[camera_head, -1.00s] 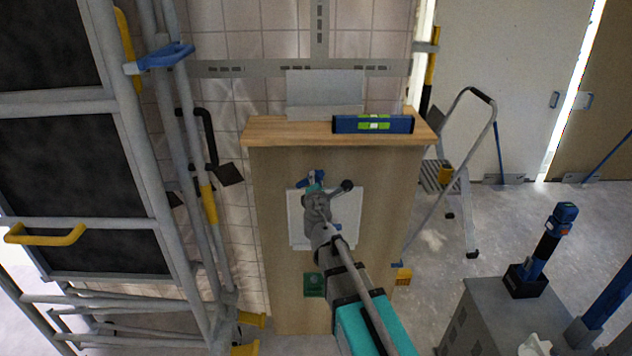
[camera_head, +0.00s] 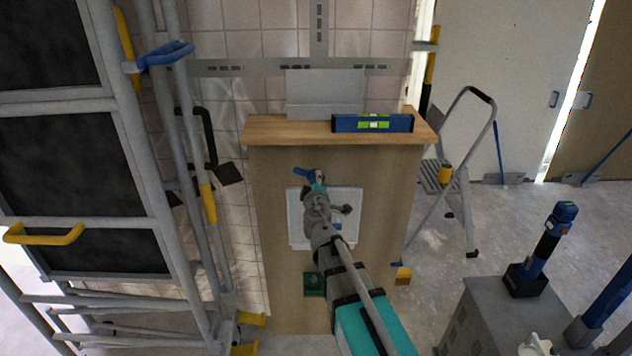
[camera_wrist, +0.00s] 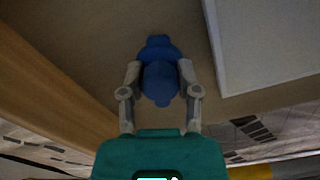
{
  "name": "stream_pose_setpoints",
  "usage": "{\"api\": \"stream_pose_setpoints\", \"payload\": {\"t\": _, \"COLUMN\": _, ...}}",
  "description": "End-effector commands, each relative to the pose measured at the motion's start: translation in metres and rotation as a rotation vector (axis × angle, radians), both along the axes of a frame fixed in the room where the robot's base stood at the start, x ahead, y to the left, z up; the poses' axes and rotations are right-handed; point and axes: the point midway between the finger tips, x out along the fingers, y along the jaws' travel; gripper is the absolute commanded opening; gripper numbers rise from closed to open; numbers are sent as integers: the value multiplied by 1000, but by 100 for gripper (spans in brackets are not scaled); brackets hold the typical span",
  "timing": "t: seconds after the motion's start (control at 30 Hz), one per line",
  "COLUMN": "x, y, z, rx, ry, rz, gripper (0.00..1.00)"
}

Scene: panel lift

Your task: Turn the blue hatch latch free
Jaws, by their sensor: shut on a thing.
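The blue hatch latch (camera_head: 300,173) sits on the wooden front at the upper left corner of the white hatch panel (camera_head: 354,204). In the wrist view the latch (camera_wrist: 159,80) is a rounded blue handle with a narrower end, and part of the white panel (camera_wrist: 268,45) shows to its right. My gripper (camera_wrist: 160,78) has one grey finger on each side of the latch and is shut on it. In the head view my gripper (camera_head: 313,180) and wrist cover part of the latch and the panel's left side. A second small blue part (camera_head: 337,226) shows low on the panel.
A blue level (camera_head: 372,123) lies on the wooden top (camera_head: 280,131) above the hatch. A metal frame (camera_head: 165,200) stands at the left. A stepladder (camera_head: 470,190) and a grey cabinet (camera_head: 490,325) stand at the right. Floor is clear between ladder and cabinet.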

Motion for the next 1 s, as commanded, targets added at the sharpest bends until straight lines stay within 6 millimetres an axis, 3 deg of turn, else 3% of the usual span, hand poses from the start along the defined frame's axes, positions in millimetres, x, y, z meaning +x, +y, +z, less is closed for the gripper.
{"api": "stream_pose_setpoints", "payload": {"t": 0.3, "x": -1, "y": 0, "z": -1, "rx": 151, "ry": 1, "rz": -1, "gripper": 0}}
{"api": "stream_pose_setpoints", "payload": {"t": 0.8, "x": -1, "y": 0, "z": -1, "rx": 179, "ry": 1, "rz": -1, "gripper": 0}}
{"api": "stream_pose_setpoints", "payload": {"t": 0.83, "x": -1, "y": 0, "z": -1, "rx": 178, "ry": 1, "rz": -1, "gripper": 45}}
{"api": "stream_pose_setpoints", "payload": {"t": 1.0, "x": -1, "y": 0, "z": -1, "rx": 177, "ry": 1, "rz": -1, "gripper": 76}}
